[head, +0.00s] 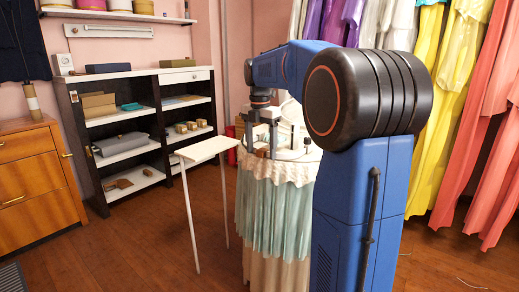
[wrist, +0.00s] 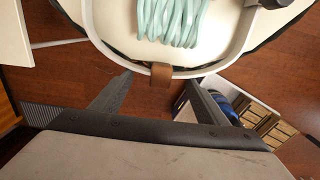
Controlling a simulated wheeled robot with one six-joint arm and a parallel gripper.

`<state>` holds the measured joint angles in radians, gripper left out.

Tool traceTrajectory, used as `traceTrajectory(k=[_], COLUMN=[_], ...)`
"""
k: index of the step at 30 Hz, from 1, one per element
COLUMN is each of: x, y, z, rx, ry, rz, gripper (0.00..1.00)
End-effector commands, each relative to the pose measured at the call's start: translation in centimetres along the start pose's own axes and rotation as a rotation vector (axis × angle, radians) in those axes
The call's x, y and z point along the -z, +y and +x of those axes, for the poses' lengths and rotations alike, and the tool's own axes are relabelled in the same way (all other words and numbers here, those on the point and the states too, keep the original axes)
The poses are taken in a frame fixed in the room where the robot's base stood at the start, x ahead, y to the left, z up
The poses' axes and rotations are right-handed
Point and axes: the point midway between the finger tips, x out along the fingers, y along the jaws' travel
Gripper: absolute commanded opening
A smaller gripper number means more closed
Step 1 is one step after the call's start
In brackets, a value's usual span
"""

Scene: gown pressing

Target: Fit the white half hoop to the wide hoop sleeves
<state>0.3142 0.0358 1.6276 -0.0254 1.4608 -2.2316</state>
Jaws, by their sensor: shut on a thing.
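The white half hoop (wrist: 108,47) curves across the top of the wrist view. It has a brown tab (wrist: 161,76) at the middle of its bend. My gripper (wrist: 160,80) has its fingers on either side of this tab and is shut on it. In the head view my gripper (head: 262,116) is over the near left part of the skirted round stand. A dark fitting (wrist: 268,3) shows at the hoop's right end, at the top edge of the wrist view. I cannot tell whether it is a sleeve or whether the hoop sits in it.
The round stand wears a gown skirt (head: 270,215) with a cream frill. Mint pleated cloth (wrist: 172,20) lies inside the hoop's curve. A narrow white table (head: 207,149) stands left of the stand. Shelves (head: 135,75) are behind it, and gowns (head: 460,45) hang at right.

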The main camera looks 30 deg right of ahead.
Motion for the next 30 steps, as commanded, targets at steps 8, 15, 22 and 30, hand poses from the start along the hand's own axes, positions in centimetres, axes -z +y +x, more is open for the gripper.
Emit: traceTrajectory(k=[8,15,22,30], x=[-0.74,-0.8,-0.79,-0.79], y=[-0.02,-0.01,-0.02,-0.01], z=[0.0,0.0,0.01,0.0], rx=[0.0,0.0,0.0,0.0], ry=[0.0,0.0,0.0,0.0], rz=[0.0,0.0,0.0,0.0], gripper=[0.45,0.45,0.45,0.45])
